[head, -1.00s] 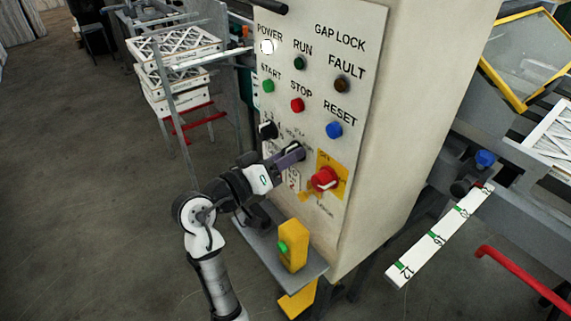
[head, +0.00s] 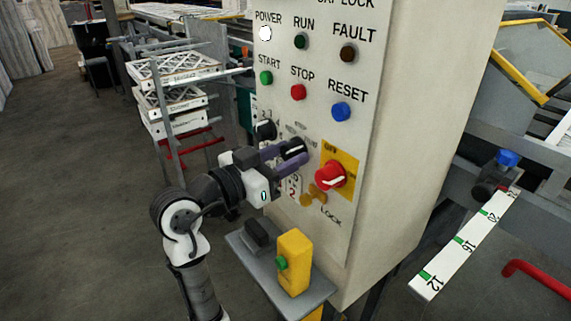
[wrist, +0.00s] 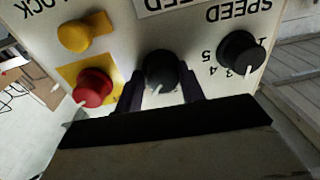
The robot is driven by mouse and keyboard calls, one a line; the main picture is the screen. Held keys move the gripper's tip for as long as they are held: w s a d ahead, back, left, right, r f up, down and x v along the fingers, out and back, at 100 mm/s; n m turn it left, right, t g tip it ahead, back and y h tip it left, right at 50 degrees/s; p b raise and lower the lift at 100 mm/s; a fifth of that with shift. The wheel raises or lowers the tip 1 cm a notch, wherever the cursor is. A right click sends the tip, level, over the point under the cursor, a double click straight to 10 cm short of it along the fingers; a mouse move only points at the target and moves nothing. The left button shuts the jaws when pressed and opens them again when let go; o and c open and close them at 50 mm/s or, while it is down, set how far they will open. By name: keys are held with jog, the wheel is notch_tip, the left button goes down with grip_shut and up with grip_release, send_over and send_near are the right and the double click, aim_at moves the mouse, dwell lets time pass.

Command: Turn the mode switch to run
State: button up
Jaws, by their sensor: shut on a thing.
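A black rotary knob (head: 294,147) with a white pointer line sits on the cream panel, left of the red switch. I take it for the mode switch; its position labels are too blurred or covered to read. My gripper (head: 284,156) has its purple fingers on either side of this knob. In the wrist view, which is upside down, the knob (wrist: 161,70) is between the two dark fingers of my gripper (wrist: 160,92). Its white line points down and slightly left there.
A second black knob (head: 265,130) with a number scale is close on the left. A red rotary switch (head: 331,176) on a yellow plate is close on the right. A shelf below holds a yellow box (head: 294,262) with a green button. Lit power lamp (head: 265,33) is above.

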jog(key=shift+w+a+r, duration=0.15)
jog(key=shift+w+a, duration=0.05)
jog(key=shift+a, duration=0.05)
jog(key=o, duration=0.9)
jog(key=b+v, duration=0.2)
jog(key=v, duration=1.1)
jog(key=shift+s+a, duration=0.25)
jog(key=shift+s, duration=0.1)
